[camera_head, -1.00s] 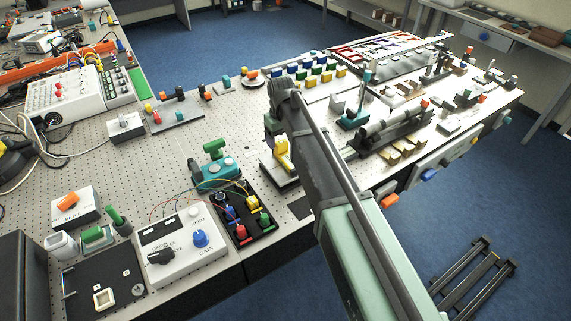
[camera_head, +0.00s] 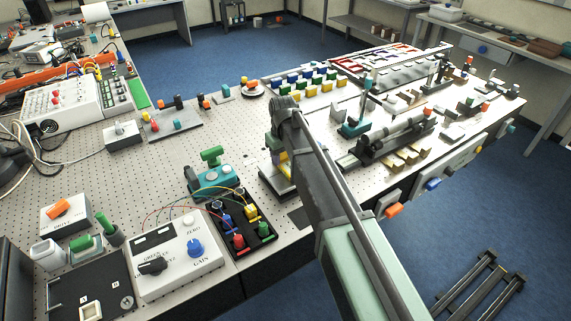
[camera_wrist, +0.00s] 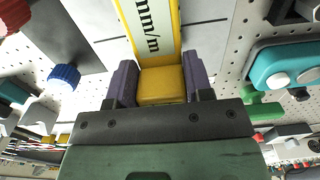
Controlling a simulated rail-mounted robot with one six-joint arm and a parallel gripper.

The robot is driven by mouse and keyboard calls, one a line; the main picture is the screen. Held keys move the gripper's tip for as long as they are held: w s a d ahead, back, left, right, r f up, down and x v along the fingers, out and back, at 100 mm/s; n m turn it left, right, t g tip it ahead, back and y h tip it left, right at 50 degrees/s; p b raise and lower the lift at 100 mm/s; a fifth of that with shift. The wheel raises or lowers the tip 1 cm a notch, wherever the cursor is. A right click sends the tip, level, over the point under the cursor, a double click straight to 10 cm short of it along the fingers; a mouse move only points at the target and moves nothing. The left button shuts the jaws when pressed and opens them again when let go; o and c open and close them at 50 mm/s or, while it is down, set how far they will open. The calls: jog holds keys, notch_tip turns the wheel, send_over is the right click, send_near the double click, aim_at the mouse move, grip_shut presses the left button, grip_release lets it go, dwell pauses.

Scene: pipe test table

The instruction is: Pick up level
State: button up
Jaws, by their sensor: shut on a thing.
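The level is a yellow bar with a white face marked "mm/m", seen large in the wrist view (camera_wrist: 158,30). My gripper (camera_wrist: 160,75) is shut around its near end, with one dark finger against each side. In the head view only a small yellow part of the level (camera_head: 283,158) shows beside my gripper (camera_head: 276,148), over a grey plate. My arm hides the rest. I cannot tell whether the level touches the plate or is slightly above it.
A teal device with a green knob (camera_head: 211,180) stands close left of the gripper. A black terminal block (camera_head: 238,222) and a white control box (camera_head: 178,255) are nearer. Blocks in rows (camera_head: 310,82) and a dark rail fixture (camera_head: 400,132) stand behind and right.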

jog(key=shift+c, duration=0.6)
notch_tip(320, 180, up, 20)
jog(key=p, duration=2)
